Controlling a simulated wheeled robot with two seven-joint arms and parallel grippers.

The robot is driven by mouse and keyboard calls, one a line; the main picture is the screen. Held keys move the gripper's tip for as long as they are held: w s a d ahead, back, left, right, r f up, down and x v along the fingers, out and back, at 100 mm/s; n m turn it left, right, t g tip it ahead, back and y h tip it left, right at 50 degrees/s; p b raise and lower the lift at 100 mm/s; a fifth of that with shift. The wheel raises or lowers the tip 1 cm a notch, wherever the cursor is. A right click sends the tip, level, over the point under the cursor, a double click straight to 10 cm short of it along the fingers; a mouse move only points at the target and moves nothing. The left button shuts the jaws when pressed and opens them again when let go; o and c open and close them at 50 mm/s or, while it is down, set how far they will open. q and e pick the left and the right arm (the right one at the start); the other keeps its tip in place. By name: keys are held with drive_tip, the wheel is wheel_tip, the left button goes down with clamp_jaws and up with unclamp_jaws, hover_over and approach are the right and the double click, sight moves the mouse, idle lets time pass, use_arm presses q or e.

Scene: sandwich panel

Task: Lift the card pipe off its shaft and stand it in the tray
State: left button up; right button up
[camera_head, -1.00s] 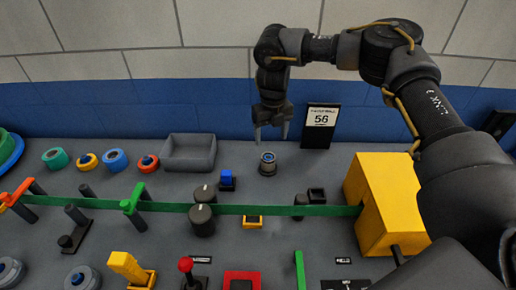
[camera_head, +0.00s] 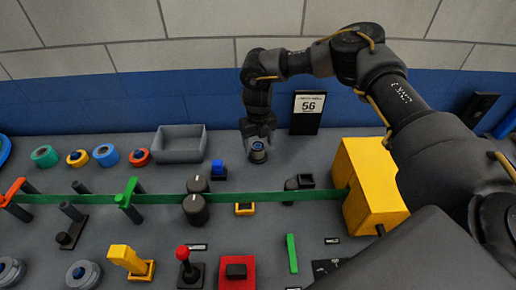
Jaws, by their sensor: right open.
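My right gripper (camera_head: 258,138) points down at the back of the panel, its arm coming in from the right. My left gripper is not in view.
A black sign (camera_head: 306,112) reading 56 stands behind right. A green band (camera_head: 240,197) crosses to a yellow box (camera_head: 372,190). Black knobs (camera_head: 195,208) stand at the band. Several coloured rings (camera_head: 107,155) lie left of the tray.

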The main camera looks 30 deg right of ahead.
drive_tip(key=shift+f, duration=1.35)
drive_tip(key=c, duration=1.1)
drive_tip(key=shift+r, duration=0.1)
wheel_tip(320, 180, up, 10)
drive_tip(key=shift+f+b, duration=0.1)
drive_tip(key=shift+b, duration=0.95)
